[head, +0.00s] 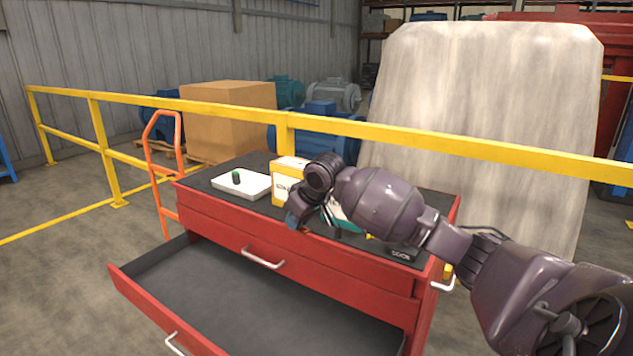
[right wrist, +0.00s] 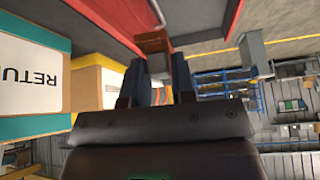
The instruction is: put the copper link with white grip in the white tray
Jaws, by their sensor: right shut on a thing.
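The white tray (head: 227,187) lies on the left part of the red cabinet's top, with a small dark green cylinder (head: 236,177) standing in it. My right gripper (head: 293,220) is over the cabinet top, to the right of the tray and in front of a yellow-and-white box. In the right wrist view its jaws (right wrist: 157,75) are shut on the copper link (right wrist: 153,43), whose copper end sticks out past the fingertips. Its white grip is mostly hidden between the fingers. My left gripper is not in view.
A teal-and-white box (right wrist: 30,90) is close by in the wrist view. A yellow rail (head: 230,110) runs behind.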

